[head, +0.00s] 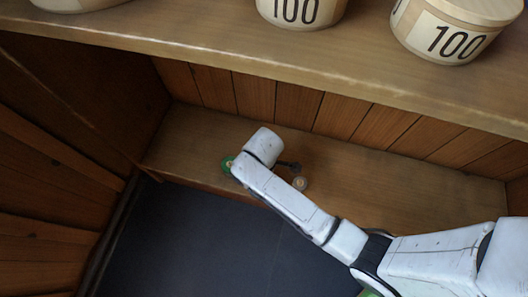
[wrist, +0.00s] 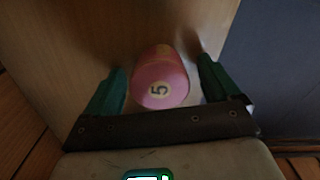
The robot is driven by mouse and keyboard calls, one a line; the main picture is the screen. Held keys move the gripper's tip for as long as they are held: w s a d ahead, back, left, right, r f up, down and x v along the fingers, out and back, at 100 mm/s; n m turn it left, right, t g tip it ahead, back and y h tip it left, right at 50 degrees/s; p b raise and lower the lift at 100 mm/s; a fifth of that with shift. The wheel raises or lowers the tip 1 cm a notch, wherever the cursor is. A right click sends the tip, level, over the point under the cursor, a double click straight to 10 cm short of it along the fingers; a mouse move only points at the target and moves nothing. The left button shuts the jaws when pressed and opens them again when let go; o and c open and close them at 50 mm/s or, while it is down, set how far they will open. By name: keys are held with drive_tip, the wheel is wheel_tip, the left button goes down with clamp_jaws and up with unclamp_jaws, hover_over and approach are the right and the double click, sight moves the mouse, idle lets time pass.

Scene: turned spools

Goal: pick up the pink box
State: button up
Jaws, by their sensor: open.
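The pink box (wrist: 172,72) is a rounded pink, drum-like thing with a white "5" label on the end facing the camera in the wrist view. My gripper (wrist: 161,64) is open, with one green finger on each side of it. Gaps show between the fingers and the pink sides, the left one narrow. In the head view my white arm reaches down over the lower wooden shelf, and the pink box cannot be made out clearly there.
A small round brownish thing with a pale centre (head: 300,183) is on the lower shelf (head: 375,190) beside my arm. The upper shelf (head: 215,38) overhangs and holds pale round boxes marked "100" (head: 455,38). Plank walls close the back and left.

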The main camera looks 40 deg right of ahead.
drive_tip(key=c, duration=1.1)
drive_tip(key=shift+r, duration=0.15)
